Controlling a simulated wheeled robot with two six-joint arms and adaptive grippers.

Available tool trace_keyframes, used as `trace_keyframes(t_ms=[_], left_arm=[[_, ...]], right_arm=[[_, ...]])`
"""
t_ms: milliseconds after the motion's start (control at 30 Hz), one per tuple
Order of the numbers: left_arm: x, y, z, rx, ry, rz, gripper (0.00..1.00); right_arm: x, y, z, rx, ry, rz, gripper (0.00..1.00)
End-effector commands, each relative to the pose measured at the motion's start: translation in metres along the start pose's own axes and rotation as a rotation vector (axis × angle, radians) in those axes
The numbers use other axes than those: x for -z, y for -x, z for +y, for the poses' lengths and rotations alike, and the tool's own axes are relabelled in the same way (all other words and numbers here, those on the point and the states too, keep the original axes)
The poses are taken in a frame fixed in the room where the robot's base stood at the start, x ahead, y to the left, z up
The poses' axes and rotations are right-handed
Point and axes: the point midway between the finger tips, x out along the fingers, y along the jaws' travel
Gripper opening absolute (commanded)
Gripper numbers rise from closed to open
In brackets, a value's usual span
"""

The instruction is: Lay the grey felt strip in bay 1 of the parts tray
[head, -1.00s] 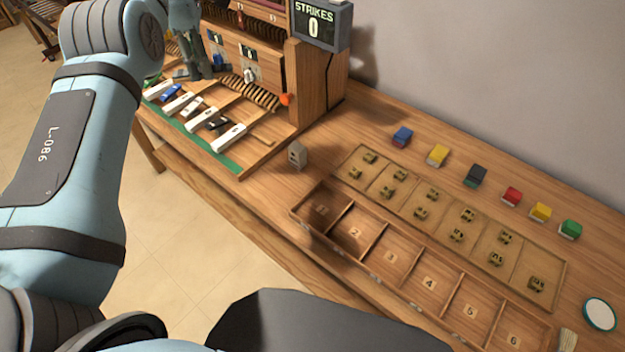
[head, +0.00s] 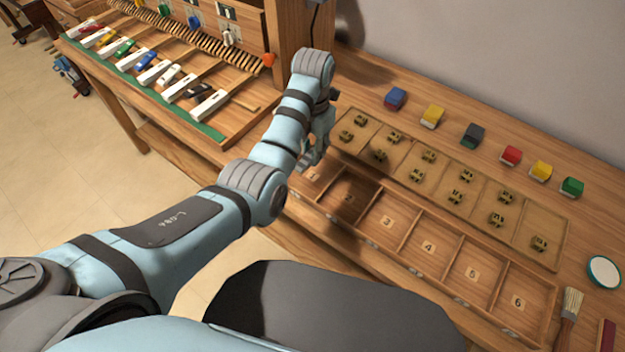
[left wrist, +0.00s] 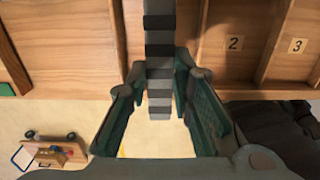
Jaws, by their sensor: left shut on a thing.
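My left gripper (head: 312,158) is over the bay 1 end of the wooden parts tray (head: 392,258). In the left wrist view, its two green-padded fingers (left wrist: 160,85) are shut on the grey felt strip (left wrist: 158,45), which has dark and light grey bands. The strip runs from between the fingers to the top edge of that view. Bay 1 (head: 313,177) is partly hidden by the gripper. In the left wrist view the strip crosses the picture left of bay 2 (left wrist: 232,50). I cannot tell whether it touches the tray. My right gripper is not in view.
Bays 2 to 6 look empty. A shallow board (head: 405,158) with small metal parts lies behind the tray. Several coloured blocks (head: 432,116) stand along the wall. A brush (head: 570,305) and round tin (head: 604,272) are at right.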

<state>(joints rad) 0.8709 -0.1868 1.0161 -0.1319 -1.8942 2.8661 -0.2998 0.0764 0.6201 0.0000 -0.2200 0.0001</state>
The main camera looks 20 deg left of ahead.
Motion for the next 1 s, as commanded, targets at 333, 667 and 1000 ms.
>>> trace_keyframes(t_ms=[333, 667, 1000], left_arm=[[0.0, -0.068, 0.0, 0.0, -0.002, 0.0, 0.08], [-0.001, -0.081, 0.0, -0.001, -0.001, -0.003, 0.08], [-0.001, -0.083, 0.0, -0.001, -0.001, -0.002, 0.41]], right_arm=[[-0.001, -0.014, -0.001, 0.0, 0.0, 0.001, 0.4], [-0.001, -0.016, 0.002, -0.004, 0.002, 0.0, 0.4], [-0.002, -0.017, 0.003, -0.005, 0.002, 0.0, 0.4]])
